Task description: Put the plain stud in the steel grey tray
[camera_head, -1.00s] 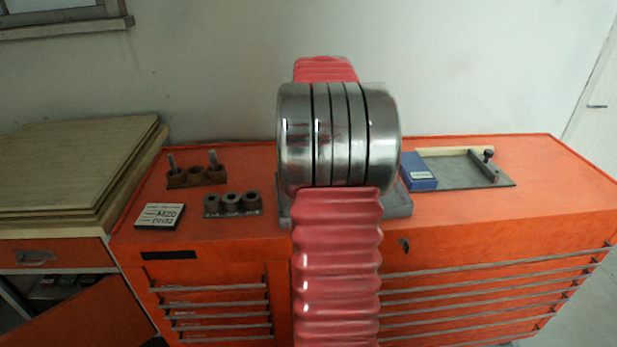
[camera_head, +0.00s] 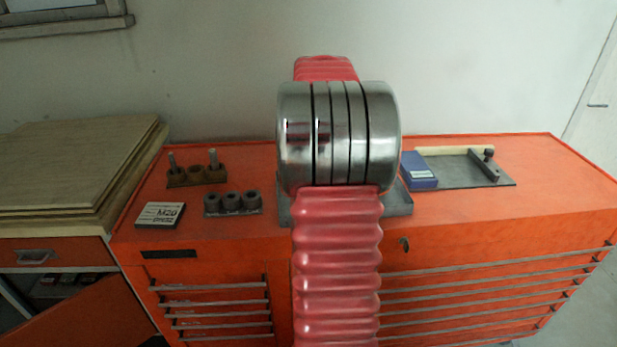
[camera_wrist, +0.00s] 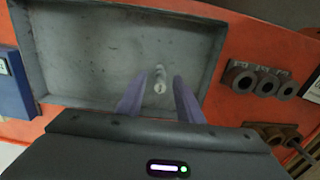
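The grey tray (camera_wrist: 95,50) fills the upper part of the wrist view. In the head view only the edges of the tray (camera_head: 398,203) show behind my arm. A small pale stud (camera_wrist: 160,80) is seen nearly end-on over the tray floor, between my fingertips. I cannot tell whether it touches the floor. My gripper (camera_wrist: 158,78) is over the tray with its fingers apart, and a gap shows on each side of the stud. The gripper is hidden in the head view.
A brown rack (camera_head: 196,177) with two upright studs, a grey block with three sockets (camera_head: 232,203) and a lettered plate (camera_head: 160,215) stand left of the tray. A blue box (camera_head: 419,177) and a grey board (camera_head: 460,172) lie right. Orange bench top is clear between.

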